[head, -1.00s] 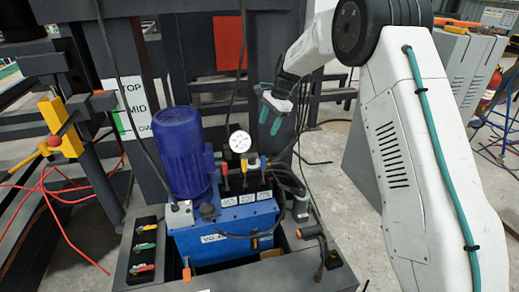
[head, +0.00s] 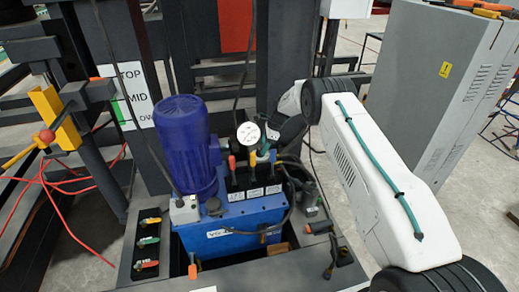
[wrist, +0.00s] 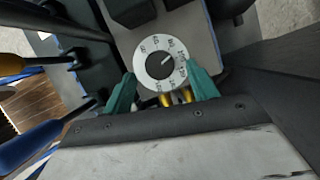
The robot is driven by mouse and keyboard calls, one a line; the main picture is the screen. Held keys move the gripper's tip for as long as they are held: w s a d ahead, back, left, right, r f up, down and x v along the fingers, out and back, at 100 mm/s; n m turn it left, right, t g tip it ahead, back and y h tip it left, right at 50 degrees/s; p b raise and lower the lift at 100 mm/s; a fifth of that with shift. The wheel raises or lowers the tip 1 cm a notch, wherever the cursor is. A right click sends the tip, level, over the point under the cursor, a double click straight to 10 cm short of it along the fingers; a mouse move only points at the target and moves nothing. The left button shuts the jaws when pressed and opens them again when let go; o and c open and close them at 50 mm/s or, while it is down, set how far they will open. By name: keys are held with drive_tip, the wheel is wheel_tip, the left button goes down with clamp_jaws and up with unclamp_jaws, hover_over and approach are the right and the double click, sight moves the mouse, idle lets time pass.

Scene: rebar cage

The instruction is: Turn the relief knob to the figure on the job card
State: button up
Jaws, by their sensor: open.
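The relief knob (wrist: 160,66) shows in the wrist view as a black hub on a white numbered dial (wrist: 145,72). A light mark on the hub points up and to the right; the figures are too small to read surely. My gripper (wrist: 163,86) is open, its two teal fingers on the left and right of the dial's lower half. I cannot tell whether they touch it. In the head view my wrist is behind the blue power unit (head: 228,218), near the pressure gauge (head: 248,135), and the knob is not clearly visible. I cannot make out a job card.
A blue motor (head: 178,145) stands left of the gauge. Levers crowd close by, with a yellow handle (wrist: 10,65) and a blue handle (wrist: 30,147) left of my fingers. A grey cabinet (head: 430,90) stands right.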

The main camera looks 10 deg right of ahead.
drive_tip(key=shift+x, duration=1.2)
drive_tip(key=c, duration=1)
drive_tip(key=shift+w+a+n+g, duration=0.1)
drive_tip(key=shift+n+g, duration=0.7)
drive_tip(key=shift+n, duration=1.2)
drive_tip(key=o, duration=1)
drive_tip(key=shift+a, duration=0.1)
drive_tip(key=v, duration=0.7)
drive_tip(key=shift+d+r, duration=0.2)
drive_tip(key=shift+r, duration=0.2)
